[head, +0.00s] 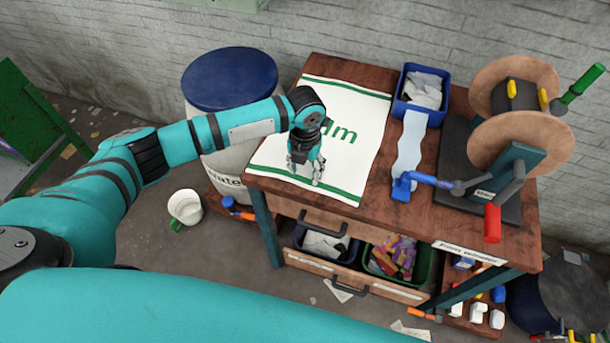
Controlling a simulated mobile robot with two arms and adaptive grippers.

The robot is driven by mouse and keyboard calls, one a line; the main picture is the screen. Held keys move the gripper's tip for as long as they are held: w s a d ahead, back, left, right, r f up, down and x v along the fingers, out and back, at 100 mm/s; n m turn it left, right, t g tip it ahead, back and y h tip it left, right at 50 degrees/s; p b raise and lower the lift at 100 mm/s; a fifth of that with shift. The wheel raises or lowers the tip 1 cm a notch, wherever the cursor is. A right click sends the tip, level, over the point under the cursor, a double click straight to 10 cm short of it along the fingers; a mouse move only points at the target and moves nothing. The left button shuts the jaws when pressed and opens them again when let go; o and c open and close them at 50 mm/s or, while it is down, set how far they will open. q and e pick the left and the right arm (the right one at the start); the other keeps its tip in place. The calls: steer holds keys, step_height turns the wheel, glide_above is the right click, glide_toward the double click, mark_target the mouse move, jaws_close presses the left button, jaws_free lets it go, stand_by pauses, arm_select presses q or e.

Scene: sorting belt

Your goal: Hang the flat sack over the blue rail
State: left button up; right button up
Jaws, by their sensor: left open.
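The flat sack (350,105) is white with green stripes and green lettering. It lies spread on the left part of the wooden workbench (460,222), its near edge at the bench's front edge. My left gripper (305,178) is open, pointing down over the near part of the sack. I cannot tell whether its fingertips touch the cloth. My left arm hides some of the sack's left side. I cannot make out a blue rail in this view. My right gripper is not in view.
A blue-lidded barrel (230,78) stands left of the bench. A blue bin (423,92) and a large wooden reel (540,135) stand on the bench. An open drawer (355,283) sticks out below its front. A white mug (185,207) is on the floor.

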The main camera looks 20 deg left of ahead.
arm_select(q)
steer(key=shift+f, duration=0.1)
steer(key=c, duration=0.6)
jaws_close()
stand_by(0.4)
step_height(320, 180, up, 14)
steer(key=p, duration=1.3)
steer(key=s+r+p, duration=0.1)
steer(key=s+r, duration=0.3)
steer(key=r, duration=0.6)
steer(key=s+r+p, duration=0.2)
steer(key=s+r, duration=0.2)
steer(key=r, duration=0.7)
steer(key=s+r+p, duration=0.1)
steer(key=s+r, duration=0.3)
steer(key=r, duration=0.7)
steer(key=shift+a, duration=0.25)
